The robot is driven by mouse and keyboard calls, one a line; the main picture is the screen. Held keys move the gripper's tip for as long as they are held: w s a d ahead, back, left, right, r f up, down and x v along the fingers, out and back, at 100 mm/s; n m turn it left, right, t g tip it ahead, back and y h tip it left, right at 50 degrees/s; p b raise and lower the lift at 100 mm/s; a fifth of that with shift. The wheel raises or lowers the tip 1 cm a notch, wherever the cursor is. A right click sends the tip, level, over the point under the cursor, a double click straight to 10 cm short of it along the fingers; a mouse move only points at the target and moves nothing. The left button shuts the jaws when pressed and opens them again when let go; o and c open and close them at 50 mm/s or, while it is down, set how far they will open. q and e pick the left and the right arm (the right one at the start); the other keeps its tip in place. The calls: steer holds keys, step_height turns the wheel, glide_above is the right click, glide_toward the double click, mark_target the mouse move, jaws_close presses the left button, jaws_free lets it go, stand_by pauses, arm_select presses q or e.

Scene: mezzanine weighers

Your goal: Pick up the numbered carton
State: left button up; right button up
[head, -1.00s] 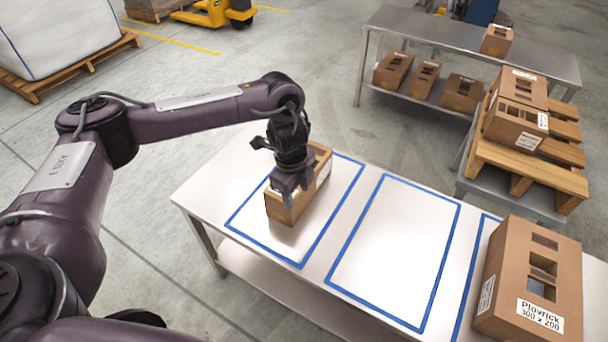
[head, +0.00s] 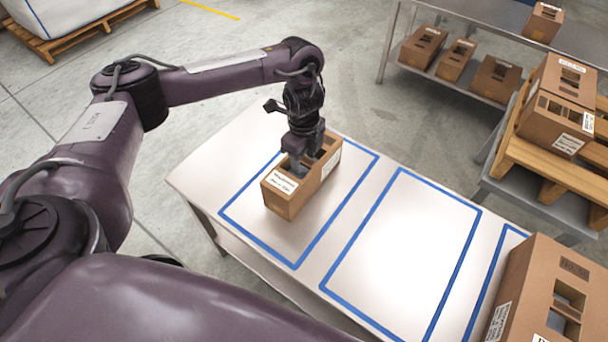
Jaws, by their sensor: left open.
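A long brown carton (head: 282,203) stands on the white table inside the left blue outline. It has a white printed label on its near top and another on its right side, too small to read for certain. My left gripper (head: 297,168) points down at the carton's top, with its jaws open. Its fingers overlap the top openings; I cannot tell how deep they are. A larger brown carton (head: 531,291) with cut-out openings stands at the right, cut by the frame edge. Its top bears a printed mark that looks like "No." and a number. My right gripper is out of view.
The white table (head: 240,150) has a middle blue-outlined area that is empty. A wooden pallet (head: 545,170) with cartons (head: 556,105) stands at the right. A metal bench (head: 470,25) with several cartons is at the back. A pallet with a white sack is at the far left.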

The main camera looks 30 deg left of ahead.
arm_select(q)
steer(key=shift+w+f, duration=0.1)
steer(key=shift+f, duration=0.65)
steer(key=shift+r, duration=0.1)
jaws_close()
